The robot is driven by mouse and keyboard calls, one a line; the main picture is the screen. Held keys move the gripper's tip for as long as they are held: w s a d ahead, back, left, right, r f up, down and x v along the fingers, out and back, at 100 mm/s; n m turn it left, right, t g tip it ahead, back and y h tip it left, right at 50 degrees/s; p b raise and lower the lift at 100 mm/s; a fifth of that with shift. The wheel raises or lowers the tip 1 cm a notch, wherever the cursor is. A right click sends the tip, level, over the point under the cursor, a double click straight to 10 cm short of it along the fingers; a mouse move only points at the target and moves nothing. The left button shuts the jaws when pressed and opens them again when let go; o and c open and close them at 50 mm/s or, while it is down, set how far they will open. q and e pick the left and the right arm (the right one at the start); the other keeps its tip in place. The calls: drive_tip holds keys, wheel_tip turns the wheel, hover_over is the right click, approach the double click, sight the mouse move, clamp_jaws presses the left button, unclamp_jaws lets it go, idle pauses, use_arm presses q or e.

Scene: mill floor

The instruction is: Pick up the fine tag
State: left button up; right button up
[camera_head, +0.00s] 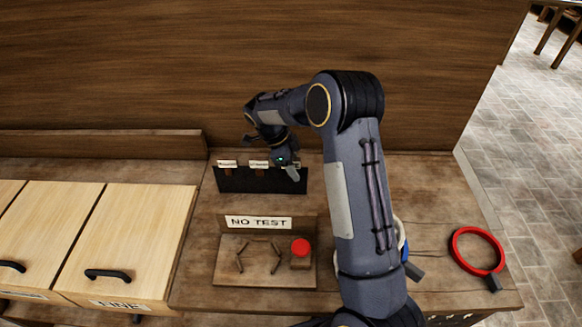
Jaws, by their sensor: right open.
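A black rack (250,181) stands at the back of the wooden bench. Two small tags with white labels show along its top edge, a left tag (228,164) and a middle tag (258,164). Their lettering is too small to read, so I cannot tell which is the fine tag. My right gripper (292,172) is open and points down at the right end of the rack. It covers that end, and I cannot tell whether it touches anything there. My left gripper is out of view.
A "NO TEST" sign (258,222) stands behind a board (228,275) with pegs and a red button (300,247). Pale drawer boxes (130,235) fill the left. A red ring (478,250) lies at the right; my right arm partly hides a white-and-blue item (403,245).

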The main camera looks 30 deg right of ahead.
drive_tip(key=shift+r, duration=0.1)
drive_tip(key=shift+c, duration=0.3)
drive_tip(key=c, duration=1)
